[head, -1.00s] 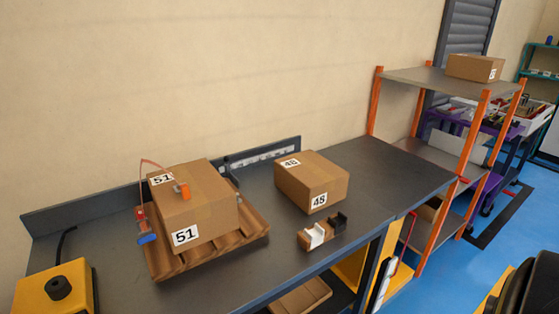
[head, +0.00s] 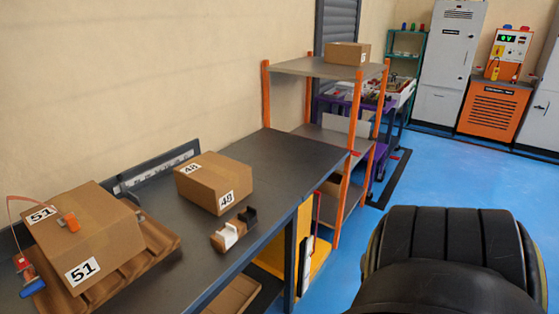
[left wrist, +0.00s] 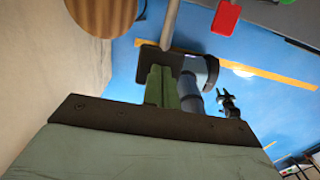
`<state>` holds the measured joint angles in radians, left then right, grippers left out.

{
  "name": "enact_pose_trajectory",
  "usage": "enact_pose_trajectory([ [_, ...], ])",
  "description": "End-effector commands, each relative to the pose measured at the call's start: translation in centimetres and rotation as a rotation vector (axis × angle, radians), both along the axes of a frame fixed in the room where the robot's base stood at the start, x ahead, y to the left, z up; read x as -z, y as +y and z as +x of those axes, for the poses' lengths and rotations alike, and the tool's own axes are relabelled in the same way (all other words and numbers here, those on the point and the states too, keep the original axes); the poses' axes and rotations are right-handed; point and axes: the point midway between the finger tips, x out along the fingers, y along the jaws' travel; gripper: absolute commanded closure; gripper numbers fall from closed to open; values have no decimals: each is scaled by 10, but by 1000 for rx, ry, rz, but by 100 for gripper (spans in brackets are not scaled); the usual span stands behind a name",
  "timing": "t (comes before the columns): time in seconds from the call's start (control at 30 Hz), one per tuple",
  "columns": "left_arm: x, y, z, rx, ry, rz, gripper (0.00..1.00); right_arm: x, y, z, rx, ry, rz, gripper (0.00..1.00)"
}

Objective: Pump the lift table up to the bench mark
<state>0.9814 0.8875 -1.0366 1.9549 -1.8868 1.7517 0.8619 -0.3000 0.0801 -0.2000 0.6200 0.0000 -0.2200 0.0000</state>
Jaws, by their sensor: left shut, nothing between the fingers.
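I cannot pick out the lift table for sure. A yellow panel (head: 303,240) with dark and white strips stands upright by the end of the dark bench (head: 290,160); I cannot tell whether it belongs to the lift table. Neither gripper shows in the head view. In the left wrist view my left gripper (left wrist: 162,72) is shut and empty, its narrow green-grey fingers over a dark plate and grey post (left wrist: 170,25) above the blue floor. I cannot tell whether they touch. My right gripper is not in view.
Box 51 (head: 100,225) sits on a wooden pallet (head: 160,240) on the bench, with box 48 (head: 210,180) beyond. An orange-post shelf (head: 310,67) stands past the bench. Blue floor (head: 440,175) is open to the right. A large black ribbed shape fills the lower right.

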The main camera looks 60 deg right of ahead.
Motion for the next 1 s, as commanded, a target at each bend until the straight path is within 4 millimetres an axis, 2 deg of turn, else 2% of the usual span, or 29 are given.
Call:
enact_pose_trajectory([
  [1.0,21,0,0,0,1,0,100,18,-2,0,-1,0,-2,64],
])
